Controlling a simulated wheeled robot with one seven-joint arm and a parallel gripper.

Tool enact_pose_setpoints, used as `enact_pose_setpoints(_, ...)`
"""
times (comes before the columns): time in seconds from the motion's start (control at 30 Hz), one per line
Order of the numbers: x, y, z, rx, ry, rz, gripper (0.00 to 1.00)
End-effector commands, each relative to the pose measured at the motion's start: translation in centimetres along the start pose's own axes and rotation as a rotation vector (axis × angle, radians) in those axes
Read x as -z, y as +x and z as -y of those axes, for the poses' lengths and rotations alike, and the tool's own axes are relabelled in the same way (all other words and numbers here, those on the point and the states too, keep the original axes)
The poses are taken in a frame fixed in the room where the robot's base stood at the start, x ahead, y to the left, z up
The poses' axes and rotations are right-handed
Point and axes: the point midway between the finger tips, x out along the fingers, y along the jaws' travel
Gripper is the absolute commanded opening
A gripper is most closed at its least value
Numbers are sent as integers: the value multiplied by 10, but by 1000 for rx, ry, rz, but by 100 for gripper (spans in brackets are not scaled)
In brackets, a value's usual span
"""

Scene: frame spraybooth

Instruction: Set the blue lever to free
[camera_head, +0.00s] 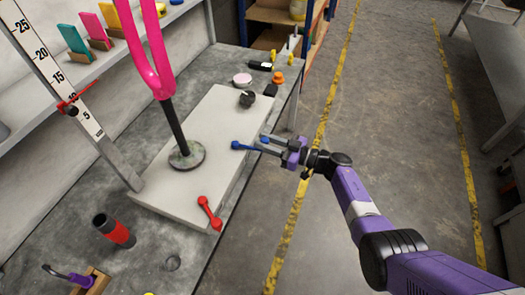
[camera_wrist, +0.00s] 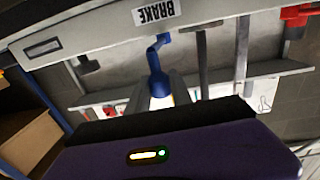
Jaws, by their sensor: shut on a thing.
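The blue lever (camera_head: 243,147) sits on the near right side of the pale raised slab on the bench. It points right, out past the slab's edge toward my gripper (camera_head: 263,143). In the wrist view the blue lever (camera_wrist: 158,84) hangs from its small pivot, its thick end between my gripper's fingers (camera_wrist: 163,92). My gripper is shut on that end. A white label reading BRAKE (camera_wrist: 156,12) is on the slab's side face, next to the lever's pivot. No label reading free can be made out.
The red lever (camera_head: 209,213) is nearer on the slab (camera_head: 165,195). A black knob (camera_head: 247,98) and a pink frame on a post (camera_head: 157,65) stand on it too. A black and red cylinder (camera_head: 113,231) is on the bench at left.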

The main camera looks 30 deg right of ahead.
Motion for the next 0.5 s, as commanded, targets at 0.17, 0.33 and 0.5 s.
enact_pose_setpoints(0.17, -7, 2, -12, 91, -5, -1, 0)
enact_pose_setpoints(0.33, -8, 5, -20, 175, -5, 0, 0)
enact_pose_setpoints(0.5, -8, 8, -25, 255, -5, 0, 0)
